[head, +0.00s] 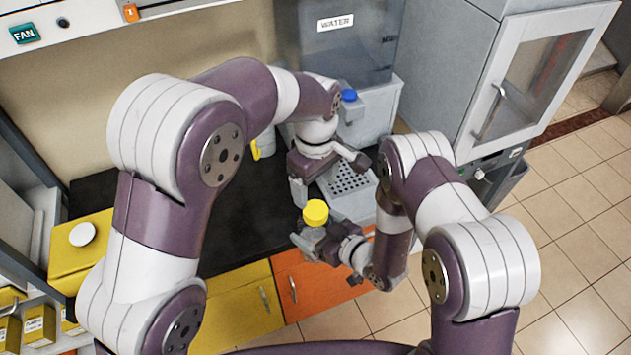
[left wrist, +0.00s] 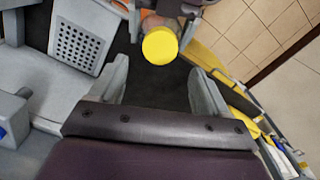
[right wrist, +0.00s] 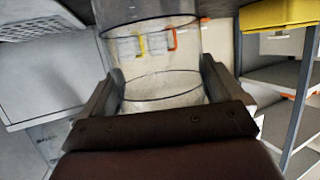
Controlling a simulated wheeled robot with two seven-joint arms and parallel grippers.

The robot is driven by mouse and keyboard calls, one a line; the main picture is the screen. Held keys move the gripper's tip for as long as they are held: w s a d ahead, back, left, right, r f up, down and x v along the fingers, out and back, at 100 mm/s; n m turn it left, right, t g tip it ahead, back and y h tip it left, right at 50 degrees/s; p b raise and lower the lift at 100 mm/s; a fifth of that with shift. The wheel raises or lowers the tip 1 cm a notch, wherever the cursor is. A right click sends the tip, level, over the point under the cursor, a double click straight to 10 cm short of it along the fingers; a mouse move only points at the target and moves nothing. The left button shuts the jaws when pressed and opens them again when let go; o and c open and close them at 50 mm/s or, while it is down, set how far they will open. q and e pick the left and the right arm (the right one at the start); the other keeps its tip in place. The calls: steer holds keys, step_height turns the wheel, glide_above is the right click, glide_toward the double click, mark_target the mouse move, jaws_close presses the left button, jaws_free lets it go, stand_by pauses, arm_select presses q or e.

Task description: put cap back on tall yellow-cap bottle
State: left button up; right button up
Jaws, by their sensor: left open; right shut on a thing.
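The yellow cap (head: 316,212) shows as a round top just below my left gripper (head: 328,180) in the head view. It also shows in the left wrist view (left wrist: 160,46), beyond my left fingertips, with no finger touching it. My left gripper is open and empty. My right gripper (head: 314,238) is shut on a clear bottle (right wrist: 160,88), which shows between its fingers in the right wrist view. The yellow cap appears to sit on top of this bottle. The joint between cap and neck is hidden, and most of the bottle is hidden in the head view.
A grey perforated tray (head: 348,188) lies behind the grippers, before the water tank (head: 345,45). The black counter (head: 235,215) is mostly clear at left. A yellow container with a white lid (head: 72,262) stands far left. A grey cabinet (head: 500,75) stands right.

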mark_target(315, 209)
arm_select(q)
steer(key=shift+f, duration=4)
